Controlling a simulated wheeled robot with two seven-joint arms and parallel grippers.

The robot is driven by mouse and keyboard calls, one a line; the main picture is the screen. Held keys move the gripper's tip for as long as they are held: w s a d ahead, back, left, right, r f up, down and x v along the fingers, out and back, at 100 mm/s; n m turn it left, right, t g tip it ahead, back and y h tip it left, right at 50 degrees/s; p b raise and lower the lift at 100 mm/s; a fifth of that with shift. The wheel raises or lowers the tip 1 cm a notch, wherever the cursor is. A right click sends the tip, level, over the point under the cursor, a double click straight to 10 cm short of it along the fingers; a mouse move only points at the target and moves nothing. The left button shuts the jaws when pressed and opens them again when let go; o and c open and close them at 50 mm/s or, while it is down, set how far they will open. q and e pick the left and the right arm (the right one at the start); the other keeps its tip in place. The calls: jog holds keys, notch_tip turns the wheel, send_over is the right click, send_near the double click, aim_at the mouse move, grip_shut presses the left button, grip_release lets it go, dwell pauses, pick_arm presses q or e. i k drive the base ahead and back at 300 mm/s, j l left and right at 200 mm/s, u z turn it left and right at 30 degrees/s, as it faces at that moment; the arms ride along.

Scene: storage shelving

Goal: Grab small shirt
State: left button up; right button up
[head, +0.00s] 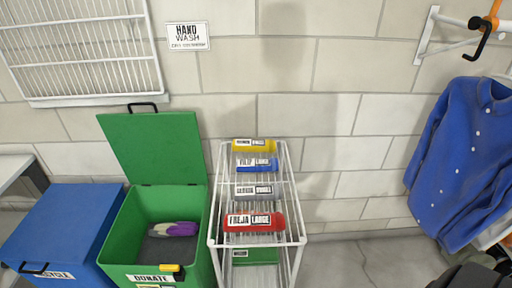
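A blue buttoned shirt (461,160) hangs at the right side of the head view, below a white wall rail (455,22). An orange and black hook (487,30) is on the rail above the shirt. I see no size mark on the shirt, so I cannot tell if it is small. Neither gripper shows clearly. A dark rounded shape at the bottom right corner may be part of my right arm, but I cannot tell.
A white wire rack (301,217) with coloured label bars, some reading LARGE, stands centre. Left of it are an open green DONATE bin (118,233) holding a purple item (173,229), and a closed blue bin (62,222). Floor between rack and shirt is clear.

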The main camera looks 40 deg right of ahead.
aim_at(254, 146)
jog(key=l+u, duration=0.2)
jog(key=l, duration=0.2)
jog(key=k+l+u, duration=0.15)
jog(key=l, duration=0.25)
jog(key=l+u, duration=0.2)
jog(key=l, duration=0.2)
jog(key=k+l+u, duration=0.2)
jog(key=l, duration=0.2)
jog(key=l+u, duration=0.2)
jog(key=l, duration=0.2)
